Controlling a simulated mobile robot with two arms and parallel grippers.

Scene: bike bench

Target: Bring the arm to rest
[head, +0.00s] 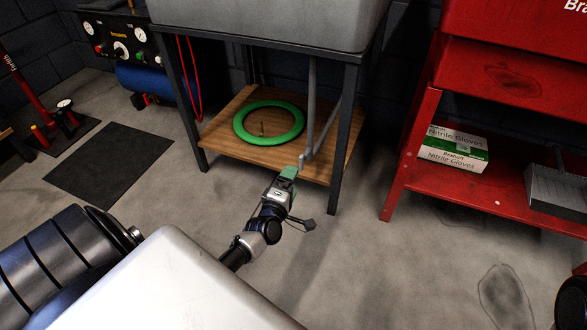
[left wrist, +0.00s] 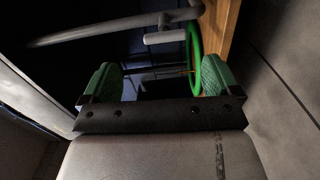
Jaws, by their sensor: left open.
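My left arm reaches forward from the bottom of the head view. Its gripper (head: 288,174) is in front of the wooden shelf under a grey basin, close to the grey drain pipe in the picture. In the left wrist view the two green finger pads of this gripper (left wrist: 160,80) stand wide apart, with nothing held between them. A green ring (head: 243,128) lies on the wooden shelf (head: 222,138), behind the gripper; part of it shows in the left wrist view (left wrist: 195,45). My right gripper is not in view.
The grey basin (head: 265,25) stands on a dark frame whose front leg (head: 343,140) is right of the gripper. A red rack (head: 445,185) with glove boxes (head: 453,148) stands at right. A black mat (head: 112,163) lies at left. Bare floor lies between.

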